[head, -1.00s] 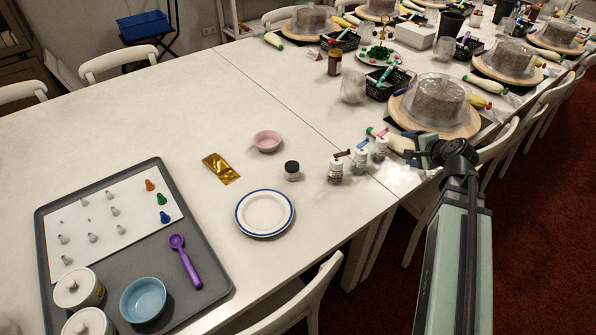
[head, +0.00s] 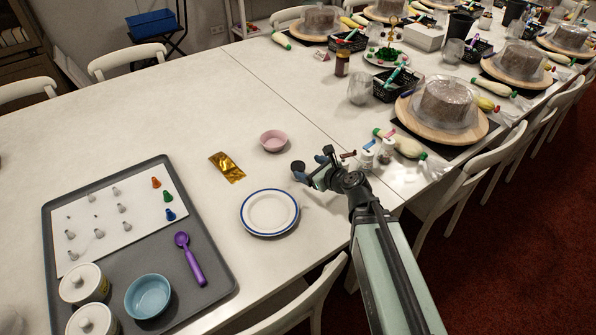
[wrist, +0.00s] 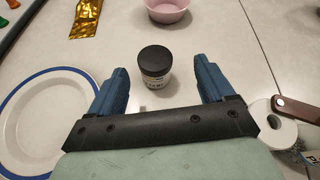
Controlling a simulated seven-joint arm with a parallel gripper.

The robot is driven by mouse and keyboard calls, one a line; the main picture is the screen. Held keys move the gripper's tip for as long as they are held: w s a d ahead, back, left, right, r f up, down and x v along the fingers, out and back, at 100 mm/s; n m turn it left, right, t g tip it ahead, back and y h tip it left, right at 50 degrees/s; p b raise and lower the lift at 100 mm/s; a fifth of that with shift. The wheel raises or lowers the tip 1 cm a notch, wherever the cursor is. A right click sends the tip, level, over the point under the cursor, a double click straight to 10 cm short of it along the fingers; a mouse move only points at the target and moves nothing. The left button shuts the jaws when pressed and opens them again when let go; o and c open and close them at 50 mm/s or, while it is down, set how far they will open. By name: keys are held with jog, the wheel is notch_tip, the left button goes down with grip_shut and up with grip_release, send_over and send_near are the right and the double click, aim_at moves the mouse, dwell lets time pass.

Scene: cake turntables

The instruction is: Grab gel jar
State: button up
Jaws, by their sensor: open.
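The gel jar, a small jar with a black lid (wrist: 155,60) and a pale labelled body, stands upright on the table in the wrist view. In the head view its dark lid (head: 298,165) shows at my gripper's fingertips, with its body mostly hidden. My gripper (wrist: 164,76) is open and empty. Its two blue fingers stand on either side of the jar in the wrist view, with visible gaps to both. I cannot tell whether the fingertips are down at the jar's height. In the head view my gripper (head: 313,167) reaches in from the right.
A blue-rimmed plate (head: 269,213) lies left of my gripper. A pink bowl (head: 274,139) and gold packet (head: 227,167) lie beyond. A grey tray (head: 215,250) lies further left.

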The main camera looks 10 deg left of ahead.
aim_at(297, 164)
jog(key=shift+a+f+m, duration=0.25)
jog(key=shift+a+m, duration=0.25)
jog(key=shift+m, duration=0.4)
jog(key=shift+w+a+f, duration=0.1)
jog(key=shift+a+f, duration=0.05)
jog(key=shift+a, duration=0.05)
jog(key=shift+x, duration=3.55)
jog(key=shift+c, duration=0.4)
jog(key=c, duration=1)
jog(key=shift+r, duration=0.2)
